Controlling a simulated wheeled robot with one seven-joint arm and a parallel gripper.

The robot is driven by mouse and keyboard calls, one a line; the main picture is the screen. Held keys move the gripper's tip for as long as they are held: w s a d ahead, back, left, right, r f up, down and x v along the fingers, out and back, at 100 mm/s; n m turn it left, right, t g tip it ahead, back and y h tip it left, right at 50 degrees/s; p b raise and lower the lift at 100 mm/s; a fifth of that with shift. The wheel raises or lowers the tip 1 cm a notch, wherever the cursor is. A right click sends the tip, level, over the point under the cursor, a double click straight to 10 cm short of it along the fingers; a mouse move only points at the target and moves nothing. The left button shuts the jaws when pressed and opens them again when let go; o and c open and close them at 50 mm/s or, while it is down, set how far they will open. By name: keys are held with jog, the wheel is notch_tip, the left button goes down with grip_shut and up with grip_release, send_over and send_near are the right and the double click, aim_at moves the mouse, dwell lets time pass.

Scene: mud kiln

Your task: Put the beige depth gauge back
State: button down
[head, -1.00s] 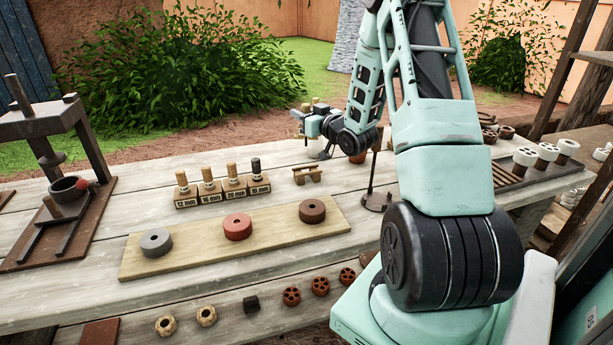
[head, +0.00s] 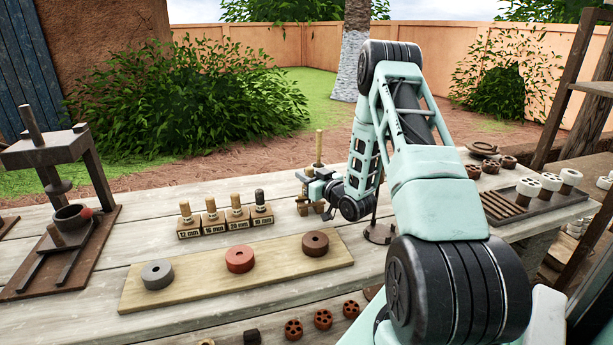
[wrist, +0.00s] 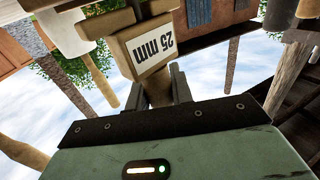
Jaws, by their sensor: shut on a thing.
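My gripper (wrist: 168,85) is shut on the beige depth gauge (wrist: 148,45), which shows as a block with an upside-down "25 mm" label in the wrist view. In the head view, the gauge's beige rod (head: 319,148) points upright above my gripper (head: 314,186). A small wooden rest (head: 302,208) stands on the table directly below or behind my gripper, partly hidden by it. I cannot tell whether the gauge touches the rest.
Several labelled blocks with pegs (head: 224,222) stand left of my gripper. A board (head: 200,278) with three discs lies in front. A dark stand with a thin rod (head: 379,234) is close on the right. A press (head: 60,200) stands far left.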

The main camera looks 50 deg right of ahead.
jog(key=shift+f+b, duration=0.5)
jog(key=shift+b, duration=0.05)
jog(key=c, duration=1.2)
grip_release()
jog(key=shift+r, duration=0.1)
jog(key=shift+c, duration=0.2)
